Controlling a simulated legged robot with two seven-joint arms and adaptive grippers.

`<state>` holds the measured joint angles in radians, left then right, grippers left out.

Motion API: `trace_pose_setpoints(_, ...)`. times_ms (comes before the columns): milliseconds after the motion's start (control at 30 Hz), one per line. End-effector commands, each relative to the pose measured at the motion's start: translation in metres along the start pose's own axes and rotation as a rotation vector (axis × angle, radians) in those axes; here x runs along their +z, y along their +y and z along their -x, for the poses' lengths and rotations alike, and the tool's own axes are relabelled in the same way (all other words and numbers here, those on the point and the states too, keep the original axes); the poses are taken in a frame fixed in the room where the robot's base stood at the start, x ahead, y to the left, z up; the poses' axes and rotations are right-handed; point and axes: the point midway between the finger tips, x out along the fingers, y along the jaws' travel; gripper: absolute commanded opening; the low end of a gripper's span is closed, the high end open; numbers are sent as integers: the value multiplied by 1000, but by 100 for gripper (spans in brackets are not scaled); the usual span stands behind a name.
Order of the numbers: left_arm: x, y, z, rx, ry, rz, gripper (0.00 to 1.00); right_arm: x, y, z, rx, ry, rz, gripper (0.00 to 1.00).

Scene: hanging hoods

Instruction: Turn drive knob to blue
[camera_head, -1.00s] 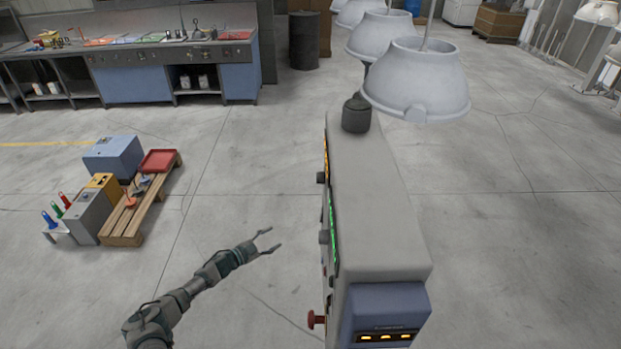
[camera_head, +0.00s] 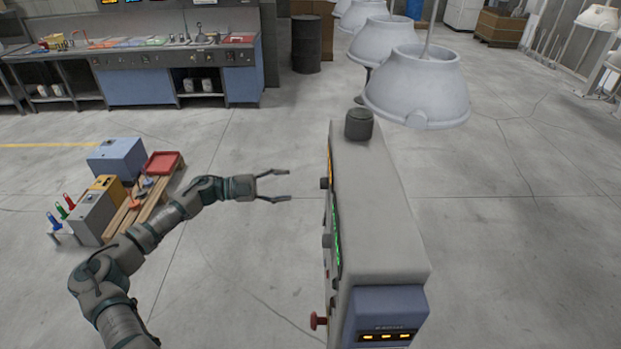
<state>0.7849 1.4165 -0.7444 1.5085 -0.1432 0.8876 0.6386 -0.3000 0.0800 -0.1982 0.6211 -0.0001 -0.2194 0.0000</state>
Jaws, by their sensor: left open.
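A tall grey control cabinet (camera_head: 375,210) stands right of centre, seen from above and nearly edge-on. Dark knobs stick out of its left face, an upper one (camera_head: 324,183) and a lower one (camera_head: 327,241). A red button (camera_head: 318,321) is near the bottom. I cannot tell which knob is the drive knob or where it points, and no blue mark shows. My left gripper (camera_head: 289,186) is open and empty, its fingers pointing right at the upper knob with a gap between. My right gripper is not in view.
White hanging hoods (camera_head: 416,88) line up behind the cabinet. A wooden pallet (camera_head: 146,208) with boxes and a red tray (camera_head: 163,163) lies at left, partly behind my left arm. A workbench (camera_head: 140,75) stands at the back. Open floor surrounds the cabinet.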

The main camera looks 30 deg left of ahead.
Motion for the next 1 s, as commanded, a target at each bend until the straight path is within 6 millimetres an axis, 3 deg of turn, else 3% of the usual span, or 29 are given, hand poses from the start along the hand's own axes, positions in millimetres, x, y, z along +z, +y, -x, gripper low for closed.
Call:
trace_pose_setpoints(100, -6, -3, -32, 1, 5, -4, 59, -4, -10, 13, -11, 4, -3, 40)
trace_pose_setpoints(300, -3, -2, -65, 0, 1, -2, 59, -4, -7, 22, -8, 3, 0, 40)
trace_pose_setpoints(767, 2, 0, -77, -2, 0, 0, 59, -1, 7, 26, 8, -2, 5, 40)
trace_pose_setpoints(867, 2, 0, -77, -2, 0, 0, 39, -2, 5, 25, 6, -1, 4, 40)
trace_pose_setpoints(1000, 0, 0, -79, 0, -1, -2, 4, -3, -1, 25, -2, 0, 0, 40)
